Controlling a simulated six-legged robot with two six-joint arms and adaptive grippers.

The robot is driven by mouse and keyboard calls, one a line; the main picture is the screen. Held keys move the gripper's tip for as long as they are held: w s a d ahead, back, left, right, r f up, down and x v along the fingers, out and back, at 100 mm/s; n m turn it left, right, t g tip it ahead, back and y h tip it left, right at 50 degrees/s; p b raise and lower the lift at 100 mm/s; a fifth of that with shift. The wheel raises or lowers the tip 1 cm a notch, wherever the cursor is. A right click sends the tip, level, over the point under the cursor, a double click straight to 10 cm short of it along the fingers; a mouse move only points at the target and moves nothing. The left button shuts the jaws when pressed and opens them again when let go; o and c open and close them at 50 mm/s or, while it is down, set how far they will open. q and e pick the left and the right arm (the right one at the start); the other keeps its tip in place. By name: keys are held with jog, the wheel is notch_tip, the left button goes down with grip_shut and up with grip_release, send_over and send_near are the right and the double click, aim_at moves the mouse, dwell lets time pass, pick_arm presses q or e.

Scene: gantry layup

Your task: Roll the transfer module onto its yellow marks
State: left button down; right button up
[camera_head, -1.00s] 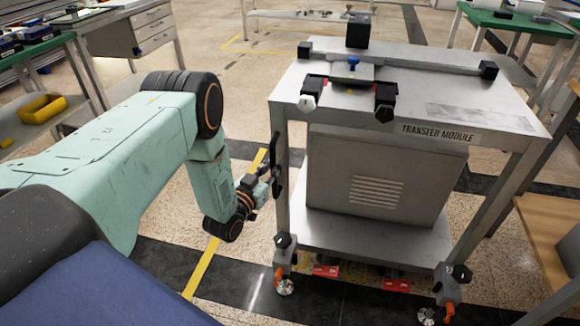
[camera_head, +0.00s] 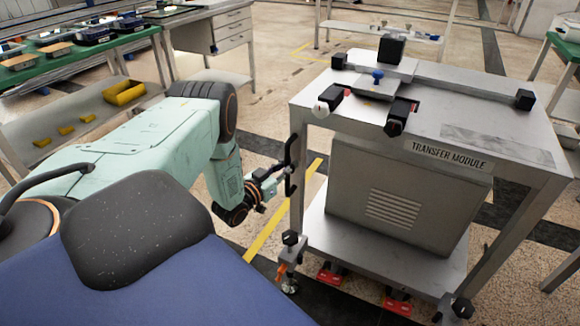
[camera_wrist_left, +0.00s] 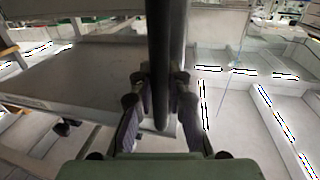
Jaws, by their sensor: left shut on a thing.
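The transfer module (camera_head: 400,187) is a grey metal cart on castors, labelled on its front edge, standing right of centre in the head view. My left gripper (camera_head: 280,184) is shut on the black upright handle (camera_head: 291,165) at the cart's left side. In the left wrist view the handle (camera_wrist_left: 163,60) runs between the two fingers (camera_wrist_left: 160,105). A yellow floor line (camera_head: 262,232) runs beside and behind the cart's left legs. Part of the floor under the cart is hidden. My right gripper is not in view.
A green-topped bench with a lower shelf and yellow bins (camera_head: 124,93) stands at the left. A drawer cabinet (camera_head: 228,30) and a light table (camera_head: 375,28) stand behind. Another green table (camera_head: 565,50) is at the far right. Red floor pieces (camera_head: 397,303) sit low by the cart's base.

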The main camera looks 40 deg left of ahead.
pick_arm(q)
jog(key=c, duration=1.3)
grip_release()
jog(key=shift+s+a+f, duration=0.1)
jog(key=shift+s+a, duration=0.1)
jog(key=shift+a, duration=0.15)
jog(key=shift+w+d, duration=0.1)
jog(key=shift+d, duration=0.05)
jog(key=s, duration=1.2)
jog(key=shift+d, duration=0.4)
